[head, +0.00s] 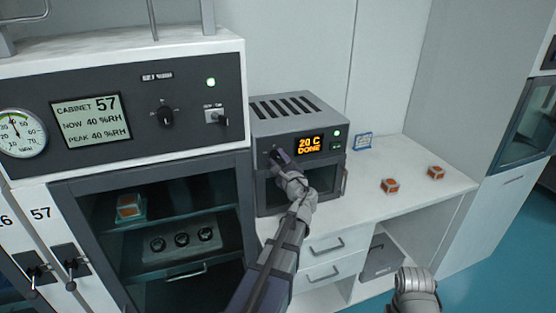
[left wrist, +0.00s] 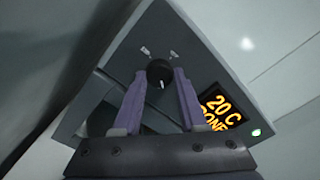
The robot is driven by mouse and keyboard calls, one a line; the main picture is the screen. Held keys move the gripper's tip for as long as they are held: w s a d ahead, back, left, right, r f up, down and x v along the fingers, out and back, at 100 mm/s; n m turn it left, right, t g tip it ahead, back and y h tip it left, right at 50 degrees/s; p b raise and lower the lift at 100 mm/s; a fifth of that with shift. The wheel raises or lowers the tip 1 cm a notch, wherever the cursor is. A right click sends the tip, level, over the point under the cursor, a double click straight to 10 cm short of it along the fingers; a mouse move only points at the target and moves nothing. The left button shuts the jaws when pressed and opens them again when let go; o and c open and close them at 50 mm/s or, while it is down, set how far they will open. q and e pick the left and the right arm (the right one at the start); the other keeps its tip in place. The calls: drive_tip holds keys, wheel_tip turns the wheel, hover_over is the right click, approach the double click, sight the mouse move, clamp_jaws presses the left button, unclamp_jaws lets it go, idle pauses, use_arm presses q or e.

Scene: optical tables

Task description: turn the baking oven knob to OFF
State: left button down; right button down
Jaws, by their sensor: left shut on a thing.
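The baking oven (head: 298,123) is a small grey box on the white bench, with an orange display (head: 310,144) reading "20 C DONE" and a green light. Its black round knob (left wrist: 159,72) is between the purple fingers of my left gripper (left wrist: 160,82), which is shut on it. The knob's white mark points down in the left wrist view. Two small labels (left wrist: 145,50) sit above the knob, too small to read. In the head view my left gripper (head: 279,158) covers most of the knob. Part of my right arm's end (head: 415,292) shows at the bottom; its fingers cannot be made out.
A humidity cabinet (head: 150,115) numbered 57 stands left of the oven, with its own knob and a glass door. Two small orange-and-white blocks (head: 389,186) and a small blue-edged sign (head: 362,141) are on the bench (head: 410,210) right of the oven. Drawers lie below.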

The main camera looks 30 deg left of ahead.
use_arm(q)
drive_tip(key=n, duration=1.8)
drive_tip(key=shift+r, duration=0.1)
drive_tip(key=n, duration=0.5)
drive_tip(key=shift+s+n, duration=0.1)
drive_tip(key=shift+n, duration=0.6)
drive_tip(key=shift+c, duration=2.2)
unclamp_jaws()
